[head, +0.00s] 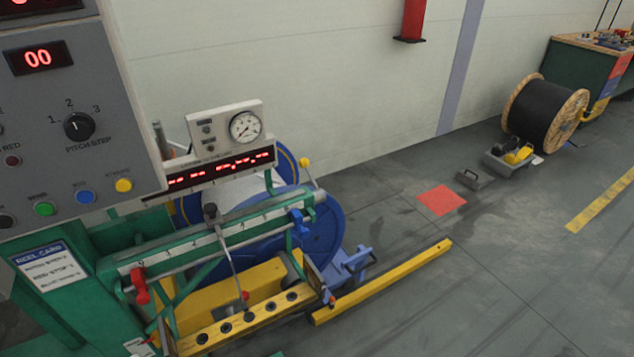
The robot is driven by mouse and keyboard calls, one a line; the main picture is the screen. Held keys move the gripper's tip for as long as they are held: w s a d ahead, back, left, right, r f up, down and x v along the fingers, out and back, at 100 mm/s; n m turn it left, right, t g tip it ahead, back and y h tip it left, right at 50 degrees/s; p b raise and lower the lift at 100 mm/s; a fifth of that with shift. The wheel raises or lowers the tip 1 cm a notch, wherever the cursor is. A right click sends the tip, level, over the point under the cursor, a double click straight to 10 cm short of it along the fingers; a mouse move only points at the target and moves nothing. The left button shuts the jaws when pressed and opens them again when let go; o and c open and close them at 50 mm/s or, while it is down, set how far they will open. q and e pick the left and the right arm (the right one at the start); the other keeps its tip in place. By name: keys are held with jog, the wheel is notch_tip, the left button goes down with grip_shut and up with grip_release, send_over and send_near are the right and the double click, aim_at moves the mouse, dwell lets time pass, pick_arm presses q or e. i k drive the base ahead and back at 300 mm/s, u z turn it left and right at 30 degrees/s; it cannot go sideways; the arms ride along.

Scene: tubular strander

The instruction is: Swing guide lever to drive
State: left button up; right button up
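The green machine carries a green traverse beam (215,240) with a scale, in front of a blue reel (322,232). A dark-topped block (211,212) sits on the beam, and a thin grey rod (228,255) slants down from it to a small red part near the yellow frame. A lever with a yellow ball knob (305,162) stands at the beam's right end, tilted slightly. A red handle (140,285) hangs at the beam's left end. I cannot tell which of these is the guide lever, nor any drive marking. Neither gripper is in view.
A grey control panel (75,105) with a pitch-step knob fills the upper left. A gauge box (226,128) and red display stand behind the beam. A yellow floor rail (385,282) lies right of the machine. A cable drum (545,112) stands farther back.

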aim_at(320, 194)
jog(key=k, duration=0.65)
jog(key=z, duration=0.55)
jog(key=i, duration=0.6)
jog(key=z, duration=0.75)
jog(key=i, duration=1.4)
jog(key=u, duration=1.1)
jog(key=i, duration=0.75)
jog(key=u, duration=0.75)
